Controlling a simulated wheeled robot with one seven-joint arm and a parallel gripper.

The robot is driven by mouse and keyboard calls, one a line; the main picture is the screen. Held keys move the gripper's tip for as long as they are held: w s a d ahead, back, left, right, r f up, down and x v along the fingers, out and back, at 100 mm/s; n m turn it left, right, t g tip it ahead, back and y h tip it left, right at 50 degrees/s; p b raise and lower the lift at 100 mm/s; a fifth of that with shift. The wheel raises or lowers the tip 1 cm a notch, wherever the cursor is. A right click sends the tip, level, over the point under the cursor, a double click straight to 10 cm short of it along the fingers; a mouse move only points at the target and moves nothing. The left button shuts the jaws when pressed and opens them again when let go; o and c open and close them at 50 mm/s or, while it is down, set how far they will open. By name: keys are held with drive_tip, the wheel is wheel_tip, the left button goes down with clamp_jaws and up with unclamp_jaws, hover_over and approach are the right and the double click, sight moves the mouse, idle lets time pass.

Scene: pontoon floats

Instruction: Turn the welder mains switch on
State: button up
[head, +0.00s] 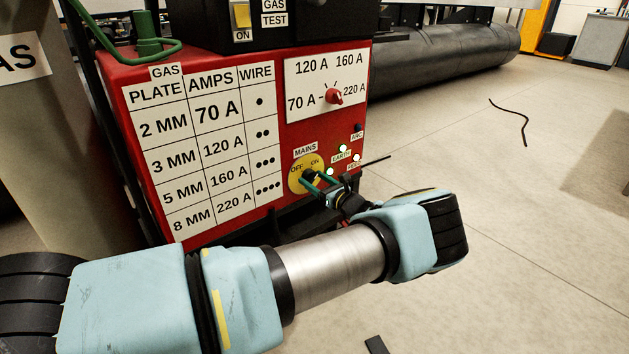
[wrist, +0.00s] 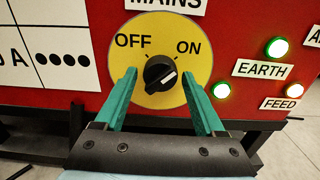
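The mains switch is a black rotary knob (wrist: 160,73) on a round yellow plate (wrist: 196,25) marked OFF at upper left and ON at upper right. In the head view the yellow plate (head: 296,176) is low on the red welder front, partly behind my gripper. My gripper (wrist: 158,76) is open, its green fingers on either side of the knob, with a visible gap on each side.
The red welder (head: 275,140) also carries a red amps knob (head: 334,96) and a white chart (head: 205,150). Open floor (head: 500,210) lies to the right, with a black cable (head: 520,116).

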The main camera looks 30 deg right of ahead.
drive_tip(key=shift+o, duration=0.6)
drive_tip(key=shift+s+d, duration=0.1)
drive_tip(key=shift+s, duration=0.2)
drive_tip(key=s+d+p, duration=0.2)
drive_tip(key=s, duration=0.8)
